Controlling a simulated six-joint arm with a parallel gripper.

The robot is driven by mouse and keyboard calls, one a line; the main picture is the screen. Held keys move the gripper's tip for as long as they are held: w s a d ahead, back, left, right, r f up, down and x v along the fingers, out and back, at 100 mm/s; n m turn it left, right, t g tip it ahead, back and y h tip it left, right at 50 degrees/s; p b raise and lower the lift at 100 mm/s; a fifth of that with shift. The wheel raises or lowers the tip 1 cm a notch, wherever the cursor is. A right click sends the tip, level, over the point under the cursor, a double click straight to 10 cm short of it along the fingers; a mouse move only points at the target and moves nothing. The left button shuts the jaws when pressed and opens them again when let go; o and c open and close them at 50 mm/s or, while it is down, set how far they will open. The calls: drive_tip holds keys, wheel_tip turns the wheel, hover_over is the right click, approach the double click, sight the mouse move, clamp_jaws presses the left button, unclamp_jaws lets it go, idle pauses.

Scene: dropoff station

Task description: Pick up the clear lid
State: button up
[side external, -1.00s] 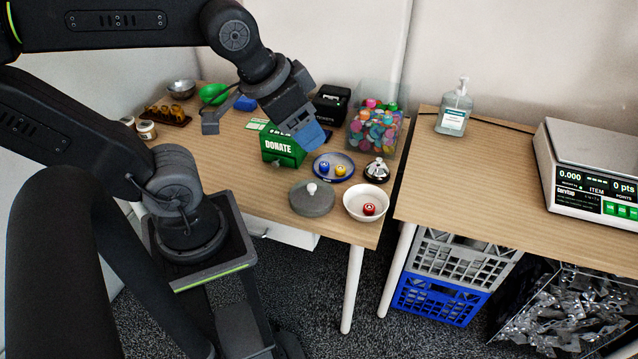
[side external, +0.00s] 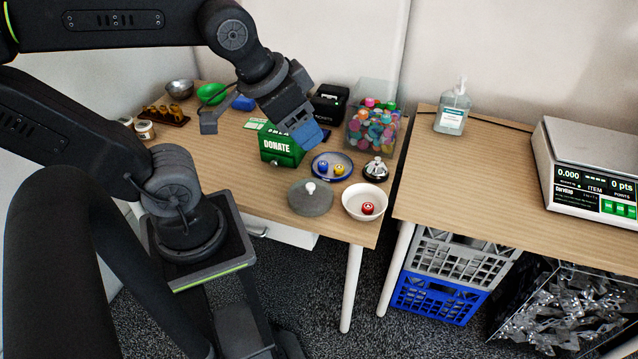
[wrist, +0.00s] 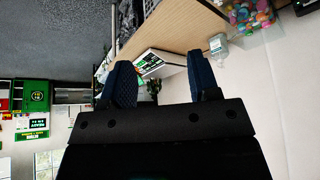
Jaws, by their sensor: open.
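The clear lid (side external: 311,198) is a round, see-through grey disc with a white knob on top. It lies on the wooden table near its front edge, left of a white bowl (side external: 365,202) that holds a red-topped piece. My gripper (side external: 312,138) is open and empty, above the table by the green donate box, behind and higher than the lid. In the wrist view my two dark blue fingers (wrist: 160,82) are apart with nothing between them. The lid does not show in the wrist view.
A blue-rimmed plate (side external: 321,174) with a blue and a yellow piece and a bell (side external: 375,168) stand just behind the lid. The green donate box (side external: 281,148) is close to my gripper. A clear bin (side external: 372,130) of colourful caps stands at the back. Table left of the lid is bare.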

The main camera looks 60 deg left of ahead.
drive_tip(key=w+a+f+n+g, duration=0.1)
drive_tip(key=w+a+f+n, duration=0.1)
drive_tip(key=w+a+f, duration=0.25)
drive_tip(key=n+g, duration=0.3)
drive_tip(key=n, duration=0.2)
hover_over(310, 185)
drive_tip(key=shift+y, duration=0.4)
drive_tip(key=f, duration=2.3)
drive_tip(key=shift+s+a, duration=0.2)
drive_tip(key=f, duration=0.4)
drive_tip(key=shift+w+d+f, duration=0.15)
drive_tip(key=shift+d+f, duration=0.1)
drive_tip(key=shift+f, duration=0.15)
drive_tip(key=shift+w+f, duration=0.1)
drive_tip(key=shift+f, duration=0.5)
drive_tip(key=c, duration=1)
